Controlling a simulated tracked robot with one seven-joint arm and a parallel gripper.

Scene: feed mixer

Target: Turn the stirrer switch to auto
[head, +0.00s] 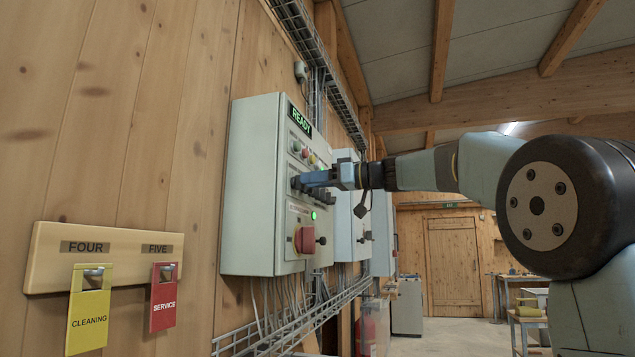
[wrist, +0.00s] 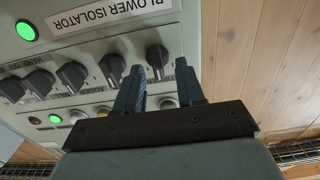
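A row of several black rotary switches crosses the grey control panel (head: 250,190). In the wrist view my gripper (wrist: 158,66) is open, with one finger on each side of the rightmost switch (wrist: 157,56). Gaps show beside that knob, and I cannot tell how deep the fingers reach around it. Another black switch (wrist: 112,68) is just left of the fingers.
The panel has a READY display (head: 299,119), a red isolator handle (head: 305,240) below my gripper and a green lamp (head: 313,215). More grey boxes (head: 343,235) stand just beyond. A tag board (head: 60,245) with yellow and red tags hangs at left. Cable trays run above and below.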

